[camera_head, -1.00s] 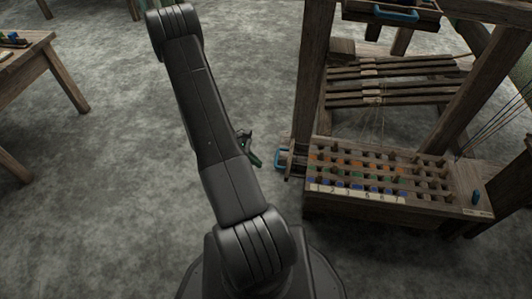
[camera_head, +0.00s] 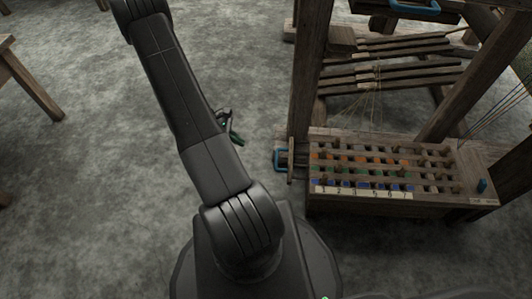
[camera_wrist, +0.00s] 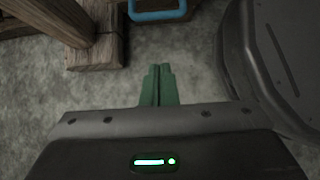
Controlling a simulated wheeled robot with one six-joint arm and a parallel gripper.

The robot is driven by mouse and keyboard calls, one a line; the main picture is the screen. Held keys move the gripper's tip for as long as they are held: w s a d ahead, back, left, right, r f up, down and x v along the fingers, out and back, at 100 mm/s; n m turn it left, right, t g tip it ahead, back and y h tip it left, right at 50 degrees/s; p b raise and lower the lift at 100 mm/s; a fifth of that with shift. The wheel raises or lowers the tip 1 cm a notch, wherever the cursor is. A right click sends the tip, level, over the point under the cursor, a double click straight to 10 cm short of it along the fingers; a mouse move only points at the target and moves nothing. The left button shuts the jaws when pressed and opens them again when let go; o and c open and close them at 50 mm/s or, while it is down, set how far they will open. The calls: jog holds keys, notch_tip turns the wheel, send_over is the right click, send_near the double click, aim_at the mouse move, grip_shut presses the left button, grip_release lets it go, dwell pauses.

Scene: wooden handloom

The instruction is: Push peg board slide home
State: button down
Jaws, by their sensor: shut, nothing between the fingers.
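The peg board (camera_head: 330,200) is a wooden box on the loom's front with rows of holes, coloured pegs and a numbered white strip. Its slide shows at the left end as a wooden end piece (camera_head: 291,162) with a blue handle (camera_head: 278,160), standing out from the box. The same handle appears at the top edge of the wrist view (camera_wrist: 158,15). My gripper (camera_head: 236,137) is left of the handle, apart from it, over bare floor. In the wrist view, its green fingers (camera_wrist: 158,72) are together and empty, pointing toward the handle.
The loom's upright post (camera_head: 308,75) and a wooden foot (camera_wrist: 95,54) stand near the handle. A second blue handle (camera_head: 415,8) is on a tray higher up. A wooden table (camera_head: 30,85) is at far left. The floor left of the loom is clear.

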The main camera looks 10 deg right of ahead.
jog(key=d+r+b+x, duration=0.1)
jog(key=b+x, duration=0.4)
jog(key=x, duration=0.8)
jog(key=shift+s+d+r, duration=0.25)
jog(key=shift+s+d, duration=0.05)
jog(key=shift+d, duration=0.2)
